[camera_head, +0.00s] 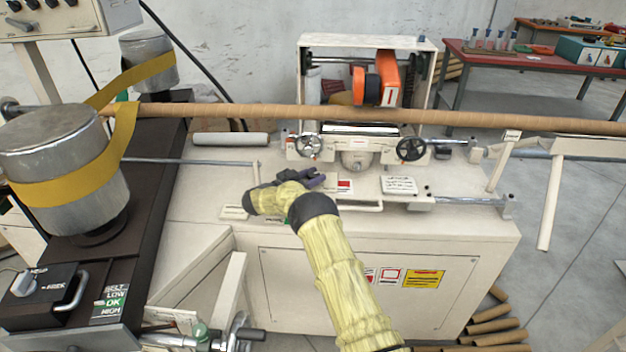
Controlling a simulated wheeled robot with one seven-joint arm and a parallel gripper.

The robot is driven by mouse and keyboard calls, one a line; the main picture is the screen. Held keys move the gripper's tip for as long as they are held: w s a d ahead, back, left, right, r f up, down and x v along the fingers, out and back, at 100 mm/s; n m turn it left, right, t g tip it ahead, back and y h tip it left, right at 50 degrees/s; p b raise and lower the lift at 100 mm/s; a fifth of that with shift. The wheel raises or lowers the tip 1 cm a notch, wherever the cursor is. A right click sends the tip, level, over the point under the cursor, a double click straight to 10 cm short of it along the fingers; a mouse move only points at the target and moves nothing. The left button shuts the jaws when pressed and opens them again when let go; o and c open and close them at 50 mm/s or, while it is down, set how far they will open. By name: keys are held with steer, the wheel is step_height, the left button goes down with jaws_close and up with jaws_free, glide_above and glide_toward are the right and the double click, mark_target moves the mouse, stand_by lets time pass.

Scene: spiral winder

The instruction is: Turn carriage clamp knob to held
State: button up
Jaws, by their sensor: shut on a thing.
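My arm's yellow sleeve rises from the bottom and bends left at the machine bed. My gripper (314,178), dark and small, is at the front of the bed, just below the carriage (357,152). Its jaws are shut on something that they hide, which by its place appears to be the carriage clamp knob. I cannot make out the knob's pointer or which way it is turned. A white plate with a red mark (345,186) lies just right of the jaws.
A long brown tube (460,118) crosses above the bed. Left stand metal drums (55,150) with a yellow belt (75,185). A box with a grey knob (27,283) is at lower left. A white label plate (399,185) and a front rail (470,201) are right of my gripper.

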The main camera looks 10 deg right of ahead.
stand_by(0.3)
steer(key=o, duration=1)
steer(key=b+v, duration=0.1)
steer(key=v, duration=1.6)
steer(key=shift+a+b, duration=0.25)
steer(key=shift+b, duration=0.1)
